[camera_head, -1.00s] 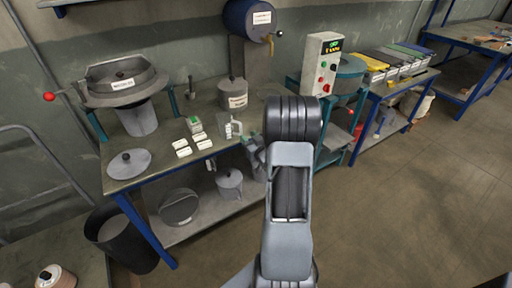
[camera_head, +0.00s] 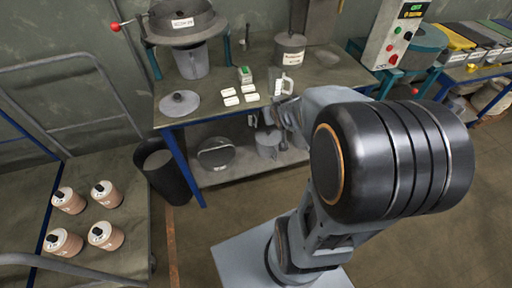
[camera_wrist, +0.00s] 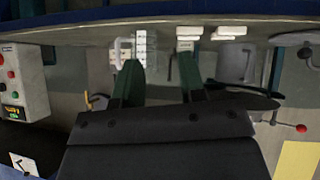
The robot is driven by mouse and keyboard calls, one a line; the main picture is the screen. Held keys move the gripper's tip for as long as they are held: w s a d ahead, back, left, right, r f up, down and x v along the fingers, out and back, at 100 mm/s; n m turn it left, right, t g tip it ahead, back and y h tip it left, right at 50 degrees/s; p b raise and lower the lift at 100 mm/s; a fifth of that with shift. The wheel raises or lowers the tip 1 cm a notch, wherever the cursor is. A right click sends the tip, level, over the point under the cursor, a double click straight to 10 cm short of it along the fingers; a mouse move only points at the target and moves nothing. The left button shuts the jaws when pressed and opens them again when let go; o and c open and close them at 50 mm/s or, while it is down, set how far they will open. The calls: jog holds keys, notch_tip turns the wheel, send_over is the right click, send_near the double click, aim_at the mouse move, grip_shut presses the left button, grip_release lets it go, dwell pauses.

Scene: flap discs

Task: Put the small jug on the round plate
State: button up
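The small jug (camera_head: 284,84) is clear and pale, with a handle and a white marked strip. It stands upright near the front edge of the workbench. It also shows in the wrist view (camera_wrist: 124,47), beyond the left finger. A grey round plate (camera_head: 180,104) with a dark knob lies at the bench's left front. I cannot tell for sure that this is the task's plate. My gripper (camera_wrist: 158,57) has its two green fingers apart with nothing held between them. In the head view my arm partly hides it near the bench's front edge.
Several white blocks (camera_head: 231,101) and a green-white box (camera_head: 244,75) lie between the jug and the knobbed disc. A lidded pot (camera_head: 290,50) stands behind the jug. A hopper (camera_head: 185,22) with a container stands behind the disc. A black bin (camera_head: 166,175) stands left of the bench.

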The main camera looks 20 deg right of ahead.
jog(key=shift+o, duration=0.3)
jog(key=s+a+r+n+g+y, duration=0.1)
jog(key=s+a+g, duration=0.4)
jog(key=s+a, duration=0.8)
jog(key=shift+a+r+n+g+y, duration=0.35)
jog(key=shift+r+y, duration=0.45)
jog(key=shift+y, duration=0.4)
